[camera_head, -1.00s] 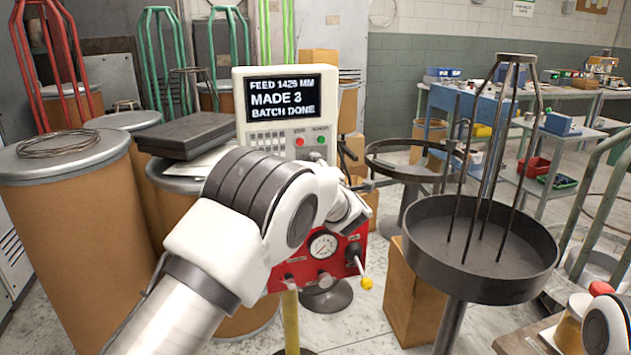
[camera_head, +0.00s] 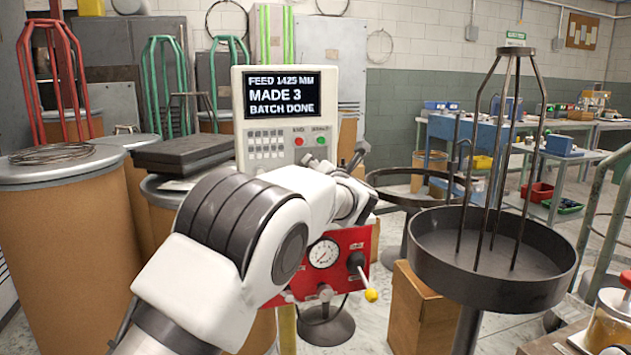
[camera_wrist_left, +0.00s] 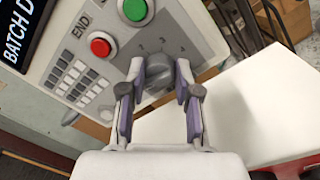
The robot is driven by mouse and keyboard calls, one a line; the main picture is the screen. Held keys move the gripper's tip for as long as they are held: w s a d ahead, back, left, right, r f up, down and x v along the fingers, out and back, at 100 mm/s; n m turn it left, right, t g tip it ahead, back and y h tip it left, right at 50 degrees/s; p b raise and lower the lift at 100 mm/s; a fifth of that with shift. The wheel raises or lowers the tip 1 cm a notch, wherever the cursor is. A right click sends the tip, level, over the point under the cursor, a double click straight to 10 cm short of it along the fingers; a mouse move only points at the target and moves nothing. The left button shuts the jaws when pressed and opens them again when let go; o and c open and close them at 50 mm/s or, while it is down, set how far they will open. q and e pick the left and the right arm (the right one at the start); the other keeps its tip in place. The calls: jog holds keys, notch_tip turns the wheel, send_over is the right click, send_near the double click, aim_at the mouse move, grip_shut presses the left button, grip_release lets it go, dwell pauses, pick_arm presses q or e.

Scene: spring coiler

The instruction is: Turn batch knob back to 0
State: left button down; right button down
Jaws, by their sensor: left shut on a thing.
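The batch knob (camera_wrist_left: 156,76) is a grey knob on the pale control panel (camera_wrist_left: 98,76), with small scale marks around it. In the left wrist view my left gripper (camera_wrist_left: 159,68) has its two fingers on either side of the knob, shut on it. Which mark the knob points to is not clear. In the head view the left gripper (camera_head: 357,164) is at the lower right of the panel, and my wrist hides the knob. The screen (camera_head: 280,94) reads FEED 1425 MM, MADE 3, BATCH DONE. My right gripper is not in view.
A red button (camera_wrist_left: 100,46) and a green button (camera_wrist_left: 134,10) sit close to the knob. Below the panel is a red box (camera_head: 338,262) with a gauge and a yellow-tipped lever (camera_head: 370,294). A dark round tray (camera_head: 490,270) with upright rods stands to the right.

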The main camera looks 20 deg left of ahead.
pick_arm(q)
jog(key=shift+f+n+b, duration=0.15)
jog(key=shift+n+b, duration=0.65)
jog(key=shift+n, duration=0.3)
jog(key=c, duration=0.8)
grip_release()
